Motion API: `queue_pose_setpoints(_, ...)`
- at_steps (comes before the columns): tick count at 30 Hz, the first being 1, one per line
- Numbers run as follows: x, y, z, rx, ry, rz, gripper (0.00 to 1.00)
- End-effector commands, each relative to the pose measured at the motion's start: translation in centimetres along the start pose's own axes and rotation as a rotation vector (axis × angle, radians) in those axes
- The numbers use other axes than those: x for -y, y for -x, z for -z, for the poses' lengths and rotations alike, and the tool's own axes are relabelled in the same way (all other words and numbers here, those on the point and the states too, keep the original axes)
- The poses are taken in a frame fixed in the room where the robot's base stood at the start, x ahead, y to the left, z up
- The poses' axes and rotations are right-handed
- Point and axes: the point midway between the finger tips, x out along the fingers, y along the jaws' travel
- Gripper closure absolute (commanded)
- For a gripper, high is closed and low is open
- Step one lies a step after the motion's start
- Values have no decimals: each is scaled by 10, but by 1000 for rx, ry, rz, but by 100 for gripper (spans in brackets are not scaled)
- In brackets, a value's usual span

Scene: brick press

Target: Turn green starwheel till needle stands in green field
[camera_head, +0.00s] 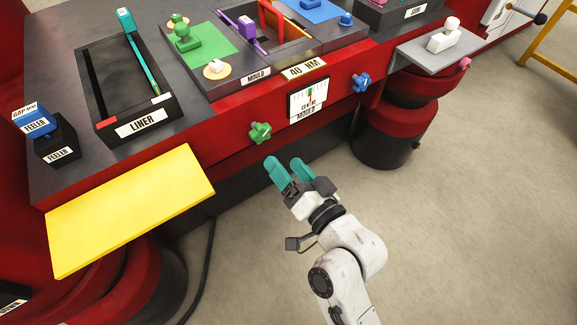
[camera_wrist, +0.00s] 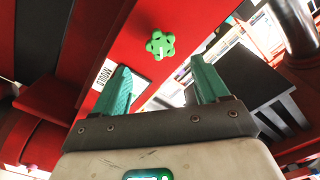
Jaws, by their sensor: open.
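The green starwheel (camera_head: 260,132) sits on the red front face of the press, left of the centre gauge. In the wrist view the starwheel (camera_wrist: 160,44) lies ahead of the fingers, roughly between their lines. The gauge (camera_head: 308,99) is a white dial marked CENTRE MOULD with a small green field near its middle; the needle is too small to read surely against it. My gripper (camera_head: 288,170) is open and empty, with teal fingers, just below and right of the starwheel and apart from it. Its fingers also show in the wrist view (camera_wrist: 160,88).
A blue starwheel (camera_head: 361,82) sits right of the gauge on the same face. A yellow shelf (camera_head: 130,208) juts out at left. A grey shelf (camera_head: 440,57) with a white object is at upper right. Open floor lies right of my arm.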

Motion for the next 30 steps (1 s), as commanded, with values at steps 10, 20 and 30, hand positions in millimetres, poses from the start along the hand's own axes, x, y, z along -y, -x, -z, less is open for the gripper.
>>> queue_pose_setpoints(10,2,13,1,-1,438,2,26)
queue_pose_setpoints(20,4,20,6,-4,807,1,26)
queue_pose_setpoints(30,6,-28,8,-4,814,1,26)
